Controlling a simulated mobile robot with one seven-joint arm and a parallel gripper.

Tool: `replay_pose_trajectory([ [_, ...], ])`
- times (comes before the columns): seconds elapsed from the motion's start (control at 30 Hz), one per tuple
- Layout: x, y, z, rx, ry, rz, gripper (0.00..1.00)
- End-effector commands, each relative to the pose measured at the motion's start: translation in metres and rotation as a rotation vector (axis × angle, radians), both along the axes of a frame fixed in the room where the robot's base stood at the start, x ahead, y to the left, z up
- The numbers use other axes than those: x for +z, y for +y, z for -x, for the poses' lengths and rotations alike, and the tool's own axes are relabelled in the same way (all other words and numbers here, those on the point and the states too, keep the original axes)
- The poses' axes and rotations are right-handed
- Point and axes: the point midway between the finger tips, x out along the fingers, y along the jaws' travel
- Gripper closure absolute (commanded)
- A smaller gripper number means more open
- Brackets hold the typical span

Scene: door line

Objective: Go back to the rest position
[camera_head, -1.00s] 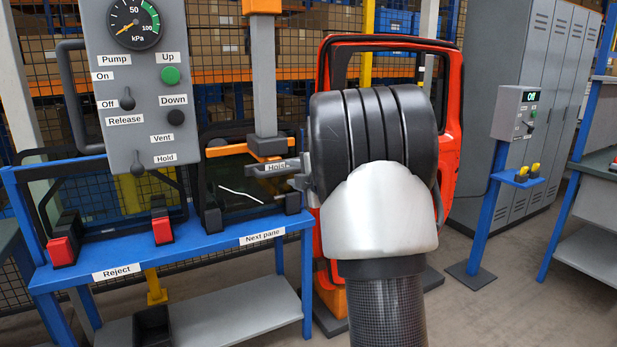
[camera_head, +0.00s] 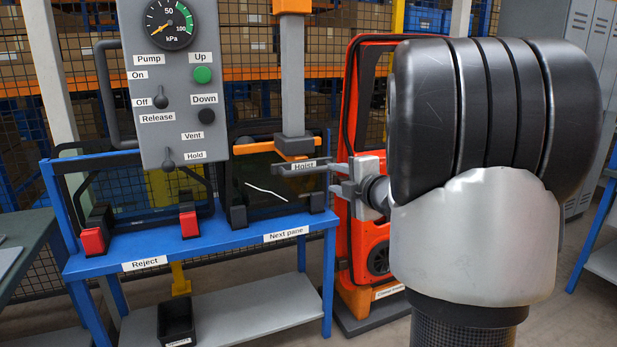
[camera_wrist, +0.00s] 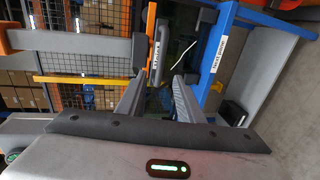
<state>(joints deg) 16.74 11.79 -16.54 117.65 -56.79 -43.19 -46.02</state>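My gripper (camera_head: 336,181) is at the right end of the grey hoist handle (camera_head: 300,167), in the middle of the head view. In the wrist view its two fingers (camera_wrist: 160,80) stand apart with nothing between them. The handle, labelled "Hoist", shows just beyond the fingertips there (camera_wrist: 157,55). My arm's black and silver links fill the right of the head view and hide much behind them.
A blue rack (camera_head: 225,234) holds glass panes, labelled "Reject" and "Next pane". The grey control panel (camera_head: 175,90) hangs at upper left. A red door (camera_head: 368,225) stands behind my arm. Grey lockers (camera_head: 582,40) are at far right. Bare floor shows at lower right.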

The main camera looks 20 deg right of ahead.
Motion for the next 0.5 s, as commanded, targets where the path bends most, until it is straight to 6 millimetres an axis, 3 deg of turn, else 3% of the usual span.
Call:
replay_pose_trajectory([
  [0.17,0.004,0.001,0.002,-0.021,0.002,-0.018,0.66],
  [0.27,0.020,0.004,0.012,-0.109,0.012,-0.106,0.66],
  [0.37,0.035,0.013,0.039,-0.267,0.047,-0.289,0.66],
  [0.5,0.027,0.049,0.109,-0.515,0.164,-0.648,0.66],
])
